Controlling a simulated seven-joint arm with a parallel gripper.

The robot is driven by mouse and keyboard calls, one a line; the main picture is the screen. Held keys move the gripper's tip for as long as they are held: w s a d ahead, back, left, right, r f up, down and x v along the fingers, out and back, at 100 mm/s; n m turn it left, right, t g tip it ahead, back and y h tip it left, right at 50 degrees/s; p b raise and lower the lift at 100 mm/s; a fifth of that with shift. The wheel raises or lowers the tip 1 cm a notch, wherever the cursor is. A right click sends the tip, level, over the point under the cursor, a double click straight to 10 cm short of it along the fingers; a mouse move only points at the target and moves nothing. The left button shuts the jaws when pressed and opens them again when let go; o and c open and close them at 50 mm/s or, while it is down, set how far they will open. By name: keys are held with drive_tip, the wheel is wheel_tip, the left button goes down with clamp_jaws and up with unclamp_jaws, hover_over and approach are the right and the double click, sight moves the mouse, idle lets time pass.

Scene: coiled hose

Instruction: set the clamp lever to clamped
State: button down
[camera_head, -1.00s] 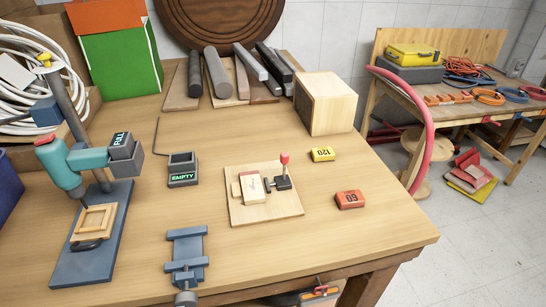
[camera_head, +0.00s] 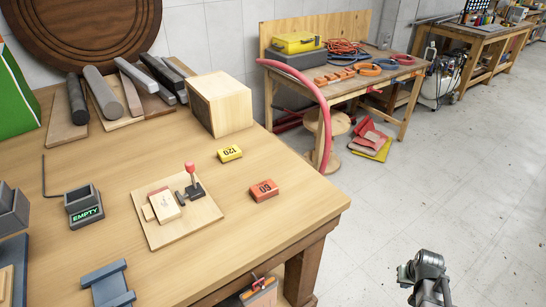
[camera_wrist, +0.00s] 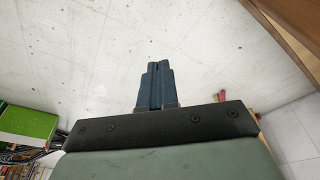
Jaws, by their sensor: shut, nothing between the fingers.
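The clamp lever (camera_head: 190,168) has a red knob on a short upright stem. It stands on a dark base on a square wooden board (camera_head: 203,215) near the middle of the workbench. A small pale wooden block (camera_head: 164,206) lies on the board beside the dark clamp parts. My gripper (camera_wrist: 158,68) shows in the wrist view with its two blue fingers together and nothing between them. It is away from the lever, which does not show in the wrist view. A grey part of my arm shows at the lower right of the head view, off the bench.
A yellow block (camera_head: 230,153) and an orange-red block (camera_head: 264,190) lie right of the board. A wooden box (camera_head: 219,104) stands behind. The bench's front right corner is clear.

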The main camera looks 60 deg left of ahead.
drive_tip(key=a+r+n+t+y, duration=0.2)
drive_tip(key=a+r+n+y, duration=0.2)
drive_tip(key=a+r, duration=1.9)
drive_tip(key=s+a+r+n+y, duration=0.1)
drive_tip(key=s+a+r+n, duration=0.1)
drive_tip(key=s+a+r, duration=0.5)
drive_tip(key=s+a+r+n+y, duration=0.15)
drive_tip(key=s+a+r, duration=0.25)
drive_tip(key=a+r, duration=0.55)
drive_tip(key=s+a+r+n, duration=0.1)
drive_tip(key=s+a+r, duration=0.2)
drive_tip(key=s, duration=0.7)
drive_tip(key=s+a+r+n, duration=0.1)
drive_tip(key=s+a+r, duration=0.2)
drive_tip(key=s, duration=0.8)
drive_tip(key=s+d+r+h, duration=0.1)
drive_tip(key=s+r, duration=0.1)
drive_tip(key=s, duration=1.1)
drive_tip(key=s+d+r+h, duration=0.1)
drive_tip(key=s+r, duration=0.1)
drive_tip(key=s, duration=1.1)
drive_tip(key=shift+s+d+n+t+h, duration=0.25)
drive_tip(key=shift+s+n+t+h, duration=0.1)
drive_tip(key=shift+n, duration=0.1)
